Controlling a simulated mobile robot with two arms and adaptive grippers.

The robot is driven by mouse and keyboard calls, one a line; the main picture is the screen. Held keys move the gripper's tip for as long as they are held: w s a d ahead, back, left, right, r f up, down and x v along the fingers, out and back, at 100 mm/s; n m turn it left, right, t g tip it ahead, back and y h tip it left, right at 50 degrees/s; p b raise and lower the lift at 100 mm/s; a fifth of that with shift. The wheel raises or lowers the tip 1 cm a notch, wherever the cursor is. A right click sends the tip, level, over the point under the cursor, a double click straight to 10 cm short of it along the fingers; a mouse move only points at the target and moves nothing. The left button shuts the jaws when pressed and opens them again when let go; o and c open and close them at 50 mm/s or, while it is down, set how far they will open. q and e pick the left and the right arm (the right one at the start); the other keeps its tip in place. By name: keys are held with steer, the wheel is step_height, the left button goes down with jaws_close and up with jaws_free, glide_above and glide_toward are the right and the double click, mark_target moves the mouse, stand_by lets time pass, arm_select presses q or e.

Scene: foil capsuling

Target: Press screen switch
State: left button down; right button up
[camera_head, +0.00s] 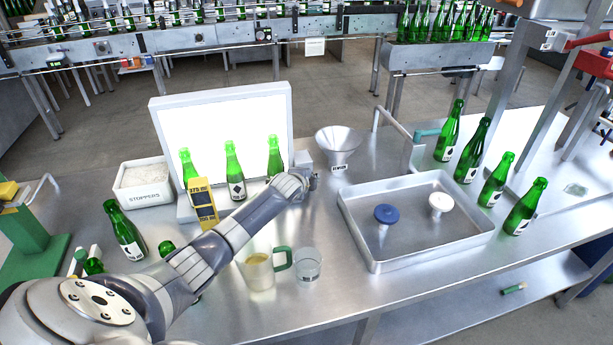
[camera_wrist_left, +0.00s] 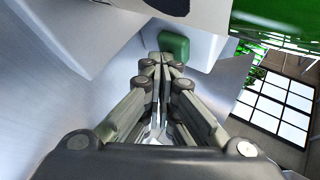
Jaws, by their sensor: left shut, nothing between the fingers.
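The screen (camera_head: 225,115) is a grey-framed panel with a bright white face, standing at the back left of the steel table. A small grey box (camera_head: 303,159) stands at its lower right side. In the left wrist view a green rounded button (camera_wrist_left: 174,45) sits on a pale housing (camera_wrist_left: 205,52); it is hidden in the head view. My left gripper (camera_head: 313,177) is shut and empty at the screen's lower right corner. In the left wrist view its fingertips (camera_wrist_left: 164,60) are at the button's lower edge; I cannot tell whether they touch it.
Three green bottles (camera_head: 234,168) stand before the screen. A funnel (camera_head: 339,143) is right of the gripper, and a tray (camera_head: 374,258) with a blue-topped and a white-topped piece lies further right. A mug (camera_head: 259,272) and a glass (camera_head: 308,268) stand in front of my arm.

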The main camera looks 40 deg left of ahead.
arm_select(q)
steer(key=shift+s+f, duration=0.1)
steer(key=shift+s, duration=0.05)
steer(key=s+d+p, duration=0.1)
steer(key=p, duration=0.1)
steer(key=s+d+p, duration=0.1)
steer(key=d+p, duration=0.1)
steer(key=shift+s+d+r, duration=0.2)
steer(key=shift+s, duration=0.2)
steer(key=shift+s+d+f+p, duration=0.1)
steer(key=shift+s+d+p, duration=0.35)
steer(key=shift+d, duration=0.1)
steer(key=shift+s+d+f, duration=0.1)
